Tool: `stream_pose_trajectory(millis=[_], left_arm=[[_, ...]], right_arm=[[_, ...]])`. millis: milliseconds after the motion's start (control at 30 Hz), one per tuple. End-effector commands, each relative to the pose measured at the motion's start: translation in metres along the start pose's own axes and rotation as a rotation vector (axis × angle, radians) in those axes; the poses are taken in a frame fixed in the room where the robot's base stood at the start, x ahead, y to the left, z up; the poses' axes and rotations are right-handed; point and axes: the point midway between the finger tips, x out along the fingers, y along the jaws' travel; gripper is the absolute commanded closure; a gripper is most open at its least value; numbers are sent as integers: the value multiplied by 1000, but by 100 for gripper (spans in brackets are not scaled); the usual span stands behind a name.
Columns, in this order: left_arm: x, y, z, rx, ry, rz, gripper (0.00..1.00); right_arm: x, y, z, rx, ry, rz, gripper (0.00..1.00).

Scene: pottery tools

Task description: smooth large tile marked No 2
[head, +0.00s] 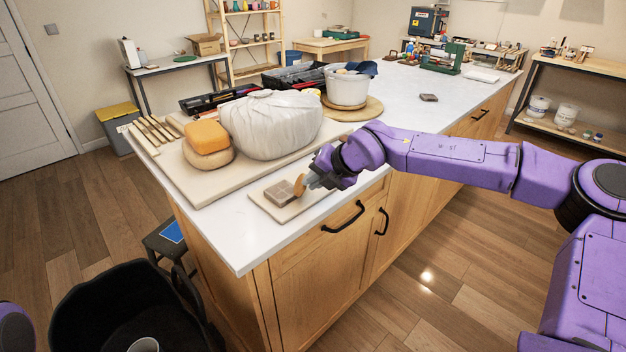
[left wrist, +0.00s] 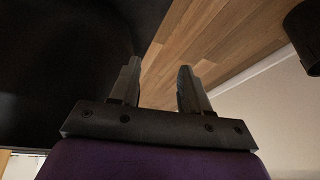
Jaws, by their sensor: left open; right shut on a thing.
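A brown square tile (head: 279,193) lies on a thin pale board (head: 292,210) near the front edge of the counter. Any number on the tile is too small to read. My right gripper (head: 308,182) is shut on a small orange-brown tool (head: 299,185). The tool stands at the tile's right side; I cannot tell whether it touches the tile. My left gripper (left wrist: 155,92) is open and empty in the left wrist view, off the counter.
A large bag wrapped in pale plastic (head: 272,125), an orange sponge (head: 206,136) and several wooden tools (head: 155,130) lie behind the tile. A white bucket (head: 346,88) stands farther back. A black bin (head: 90,305) is on the floor at left. The counter's front left corner is clear.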

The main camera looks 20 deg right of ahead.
Motion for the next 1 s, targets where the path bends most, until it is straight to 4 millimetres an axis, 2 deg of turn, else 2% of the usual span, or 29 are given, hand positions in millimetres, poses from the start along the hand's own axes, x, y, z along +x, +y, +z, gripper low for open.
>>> stream_pose_trajectory(millis=[167,533,800,1000], left_arm=[[-15,-1,-6,0,0,0,54],[-18,-2,-8,0,0,0,54],[-49,-4,-20,0,0,0,54],[-47,-4,-19,0,0,0,54]], right_arm=[[-15,13,6,0,-1,1,100],[-19,17,8,0,-1,1,100],[-52,46,22,0,-1,2,100],[-51,45,21,0,-1,1,100]])
